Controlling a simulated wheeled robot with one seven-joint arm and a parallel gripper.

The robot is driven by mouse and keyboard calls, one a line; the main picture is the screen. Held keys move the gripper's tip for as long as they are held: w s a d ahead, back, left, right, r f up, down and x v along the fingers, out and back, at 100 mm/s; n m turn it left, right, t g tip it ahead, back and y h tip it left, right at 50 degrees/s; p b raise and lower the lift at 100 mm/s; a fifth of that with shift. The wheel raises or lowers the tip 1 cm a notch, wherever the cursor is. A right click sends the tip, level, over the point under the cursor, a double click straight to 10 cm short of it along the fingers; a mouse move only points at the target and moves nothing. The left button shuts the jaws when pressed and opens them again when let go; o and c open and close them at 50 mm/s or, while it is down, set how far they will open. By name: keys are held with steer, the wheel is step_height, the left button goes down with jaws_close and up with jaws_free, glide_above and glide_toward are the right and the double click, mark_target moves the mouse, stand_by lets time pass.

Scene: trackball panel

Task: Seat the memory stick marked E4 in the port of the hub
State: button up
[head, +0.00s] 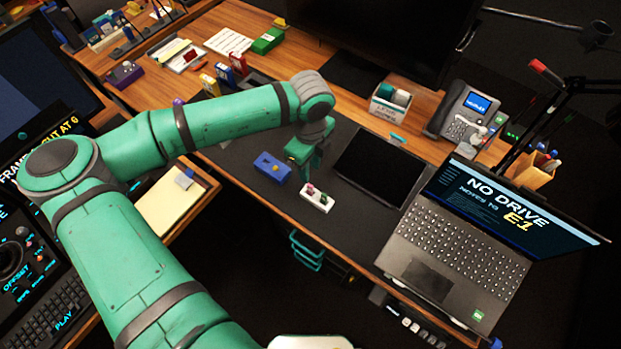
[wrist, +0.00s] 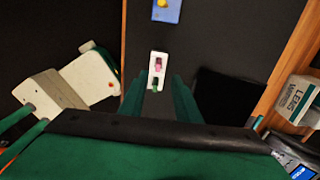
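I cannot tell which of the two is the hub, and no E4 mark is readable. My gripper (wrist: 158,84) is open and empty, above the mat near the white block.
An open laptop (head: 440,250) shows "NO DRIVE" and "NOTES to E1". A dark tablet (head: 382,166) lies right of the white block. A phone (head: 462,115) and a white box (head: 390,104) stand behind. The mat's front edge is close to the white block.

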mark_target(310, 185)
steer(key=f, duration=0.9)
steer(key=shift+s+f, duration=0.2)
steer(key=shift+f, duration=0.2)
jaws_close()
